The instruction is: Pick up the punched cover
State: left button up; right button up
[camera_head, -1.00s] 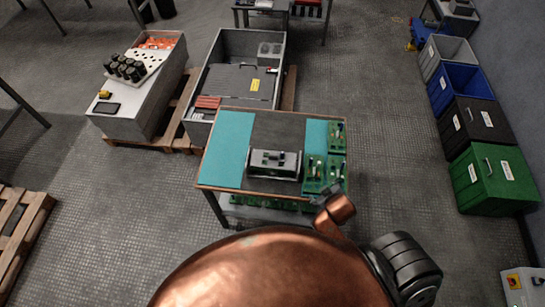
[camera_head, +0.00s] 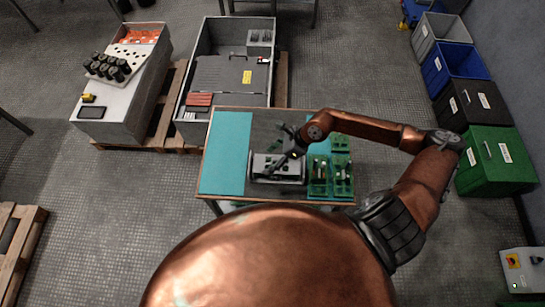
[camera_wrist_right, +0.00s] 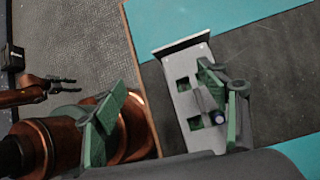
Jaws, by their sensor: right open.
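The punched cover (camera_head: 264,168) looks like a grey metal piece on the dark middle strip of the table in the head view. In the right wrist view, the cover (camera_wrist_right: 180,70) shows square cutouts and a raised edge at its far end. My right gripper (camera_head: 284,149) is just above it. In the right wrist view, the right gripper (camera_wrist_right: 170,112) is open and empty, one green-padded finger over the cover and the other beyond the table edge. Part of the cover is hidden by the finger. My left gripper (camera_wrist_right: 62,87) shows small at the left there, its fingers apart.
The table (camera_head: 228,145) has teal mats and green trays (camera_head: 318,175) at its right. A grey open bin (camera_head: 190,90) and a cabinet with a white holed plate (camera_head: 140,55) stand behind left. Coloured bins (camera_head: 497,155) line the right wall.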

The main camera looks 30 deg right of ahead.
aim_at(259, 163)
jog(key=d+f+h, duration=0.1)
jog(key=d, duration=0.1)
jog(key=d+f, duration=0.1)
jog(key=d, duration=0.1)
jog(key=d+n+h, duration=0.1)
jog(key=d, duration=0.2)
jog(key=shift+f+g+h, duration=0.3)
jog(key=shift+f+g, duration=0.1)
jog(key=x, duration=0.4)
jog(key=p+x, duration=0.1)
jog(key=x, duration=0.1)
jog(key=shift+w+a, duration=0.2)
jog(key=shift+a, duration=0.2)
jog(key=shift+a+f, duration=0.1)
jog(key=shift+f, duration=0.35)
jog(key=shift+c, duration=0.5)
jog(key=c, duration=0.8)
